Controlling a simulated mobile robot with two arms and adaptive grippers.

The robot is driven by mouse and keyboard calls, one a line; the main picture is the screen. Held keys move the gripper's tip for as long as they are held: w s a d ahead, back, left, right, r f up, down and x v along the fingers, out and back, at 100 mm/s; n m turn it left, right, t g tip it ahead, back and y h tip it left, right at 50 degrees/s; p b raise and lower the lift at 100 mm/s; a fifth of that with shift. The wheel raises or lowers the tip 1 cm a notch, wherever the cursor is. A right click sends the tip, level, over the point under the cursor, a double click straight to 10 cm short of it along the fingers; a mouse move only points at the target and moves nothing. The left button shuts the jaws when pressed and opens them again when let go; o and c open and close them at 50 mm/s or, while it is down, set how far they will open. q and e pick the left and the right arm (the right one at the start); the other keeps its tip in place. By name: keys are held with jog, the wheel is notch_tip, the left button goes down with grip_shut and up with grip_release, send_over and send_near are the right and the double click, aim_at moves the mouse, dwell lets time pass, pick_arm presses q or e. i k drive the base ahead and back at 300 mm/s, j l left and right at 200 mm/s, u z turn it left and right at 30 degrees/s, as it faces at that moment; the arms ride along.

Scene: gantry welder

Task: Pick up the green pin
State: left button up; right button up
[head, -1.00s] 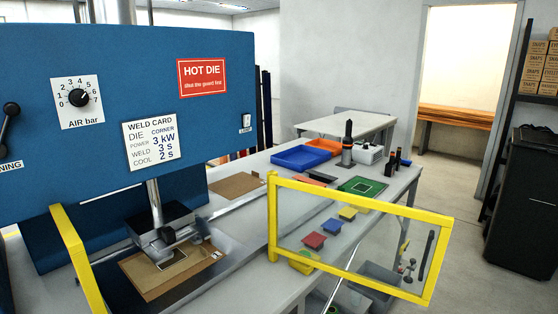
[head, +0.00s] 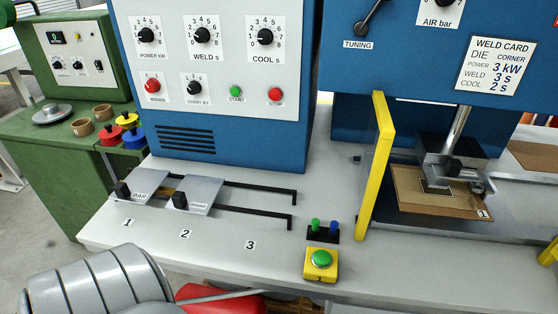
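The green pin (head: 316,225) stands upright in a small black holder (head: 323,238) near the front edge of the grey bench in the head view. A blue pin (head: 334,229) stands close beside it on the right, in the same holder. A yellow box with a green push button (head: 321,260) sits just in front of the holder. Neither of my grippers shows in this view.
A blue control cabinet (head: 235,150) stands behind. Bench around label 3 is clear.

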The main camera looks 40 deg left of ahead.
aim_at(315, 222)
jog(key=u, duration=1.1)
